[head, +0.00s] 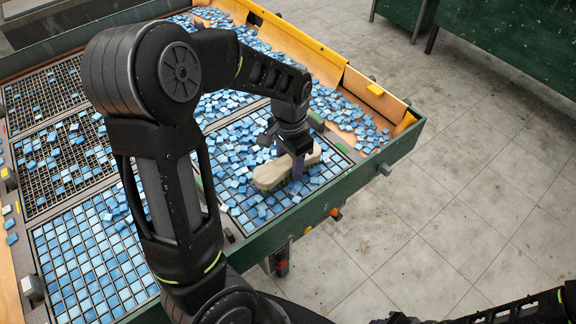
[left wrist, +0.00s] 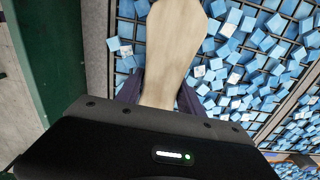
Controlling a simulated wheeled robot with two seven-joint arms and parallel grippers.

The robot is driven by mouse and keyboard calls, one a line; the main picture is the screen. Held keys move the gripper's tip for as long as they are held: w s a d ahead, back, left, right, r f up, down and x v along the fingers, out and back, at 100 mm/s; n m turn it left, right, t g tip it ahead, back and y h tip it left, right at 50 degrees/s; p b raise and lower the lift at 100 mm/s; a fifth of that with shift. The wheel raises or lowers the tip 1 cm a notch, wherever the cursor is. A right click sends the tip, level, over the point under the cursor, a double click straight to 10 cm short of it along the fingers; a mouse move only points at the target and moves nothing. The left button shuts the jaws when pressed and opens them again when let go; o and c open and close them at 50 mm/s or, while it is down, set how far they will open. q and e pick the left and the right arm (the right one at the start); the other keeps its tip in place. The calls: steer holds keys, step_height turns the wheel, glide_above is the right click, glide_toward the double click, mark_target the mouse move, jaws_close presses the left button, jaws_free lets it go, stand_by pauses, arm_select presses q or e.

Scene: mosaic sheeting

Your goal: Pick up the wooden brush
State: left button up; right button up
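The wooden brush (head: 270,175) has a pale, rounded wooden body with dark green bristles underneath. It lies low over the blue tiles near the tray's front right edge; I cannot tell whether it touches them. My left gripper (head: 297,168) points down over it, with one purple finger on the near side. In the left wrist view, the brush (left wrist: 172,45) runs between both purple fingers (left wrist: 160,92), which press close on its two sides with no visible gap. The fingertips are partly hidden. My right gripper is not in view; only dark parts of the arm show at lower right.
Blue tiles fill the near grid panel (head: 85,265) and lie loose around the brush. A green frame edge (head: 330,198) borders the tray, with an orange sloped board (head: 375,97) behind. The grey tiled floor (head: 470,190) to the right is clear.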

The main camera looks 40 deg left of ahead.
mark_target(290, 160)
arm_select(q)
jaws_close()
steer(key=shift+r, duration=0.1)
stand_by(0.3)
step_height(290, 160, up, 10)
steer(key=shift+f, duration=0.1)
stand_by(0.4)
stand_by(0.3)
